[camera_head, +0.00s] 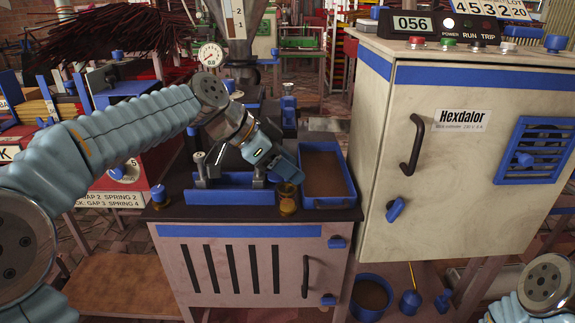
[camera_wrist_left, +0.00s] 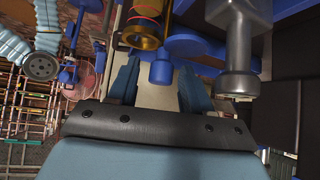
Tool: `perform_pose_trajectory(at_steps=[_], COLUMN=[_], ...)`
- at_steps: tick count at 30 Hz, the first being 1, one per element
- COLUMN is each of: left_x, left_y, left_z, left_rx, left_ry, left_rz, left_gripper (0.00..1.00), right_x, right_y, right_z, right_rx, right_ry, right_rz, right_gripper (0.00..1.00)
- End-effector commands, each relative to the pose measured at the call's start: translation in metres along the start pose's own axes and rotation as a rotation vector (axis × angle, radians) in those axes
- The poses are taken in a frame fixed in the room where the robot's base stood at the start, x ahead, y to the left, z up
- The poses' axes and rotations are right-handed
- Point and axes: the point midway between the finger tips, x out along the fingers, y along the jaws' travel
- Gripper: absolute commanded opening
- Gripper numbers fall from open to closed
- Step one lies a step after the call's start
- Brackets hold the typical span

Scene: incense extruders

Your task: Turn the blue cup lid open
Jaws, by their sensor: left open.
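My left gripper (camera_head: 292,178) reaches in from the left and points down over the front of the machine bench. A small brass cup (camera_head: 287,204) stands just below its tips at the bench's front edge. In the left wrist view the two fingers (camera_wrist_left: 160,88) are apart, with a small blue knob (camera_wrist_left: 161,69) showing between them. The brass cup (camera_wrist_left: 146,28) shows just beyond that knob. I cannot tell for sure which blue part is the cup lid, or whether a finger touches it. My right gripper is out of view.
A blue-rimmed tray of brown material (camera_head: 352,190) is right of the cup. A blue-topped knob (camera_head: 158,194) stands at the bench's left front corner. The large cream Hexdalor cabinet (camera_head: 440,180) blocks the right side. A blue bucket (camera_head: 386,304) sits on the floor.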

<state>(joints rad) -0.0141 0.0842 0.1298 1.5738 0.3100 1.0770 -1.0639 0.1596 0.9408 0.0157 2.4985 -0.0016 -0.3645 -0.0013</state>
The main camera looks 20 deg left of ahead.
Motion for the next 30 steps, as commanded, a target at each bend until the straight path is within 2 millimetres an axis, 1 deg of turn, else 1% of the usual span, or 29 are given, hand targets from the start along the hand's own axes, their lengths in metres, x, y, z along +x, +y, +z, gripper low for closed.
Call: perform_pose_trajectory(at_steps=[5,8,11,15,18,21,25,30], left_x=[-0.005,-0.019,-0.042,-0.078,-0.101,-0.118,-0.133,-0.138], left_y=[0.0,-0.001,-0.001,-0.001,-0.001,-0.001,0.0,0.0], left_z=[0.0,0.0,-0.001,-0.001,-0.001,-0.001,-0.001,0.0], left_rx=[0.0,0.0,-0.001,0.0,-0.001,-0.001,0.0,0.0], left_ry=[0.0,0.001,0.002,0.002,0.002,0.001,0.0,0.0], left_rz=[-0.001,-0.003,-0.006,-0.005,-0.004,-0.003,0.0,0.0], left_gripper=[0.49,0.49,0.49,0.49,0.49,0.49,0.49,0.49], right_x=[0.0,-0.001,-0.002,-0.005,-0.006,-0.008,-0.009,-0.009], right_y=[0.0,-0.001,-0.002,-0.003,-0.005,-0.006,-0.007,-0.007], right_z=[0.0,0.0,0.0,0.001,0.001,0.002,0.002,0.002], right_rx=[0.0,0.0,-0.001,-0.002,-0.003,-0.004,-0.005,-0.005], right_ry=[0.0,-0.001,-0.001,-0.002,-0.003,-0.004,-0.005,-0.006], right_rz=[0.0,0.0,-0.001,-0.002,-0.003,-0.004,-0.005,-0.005], right_gripper=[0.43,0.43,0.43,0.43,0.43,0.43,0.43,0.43])
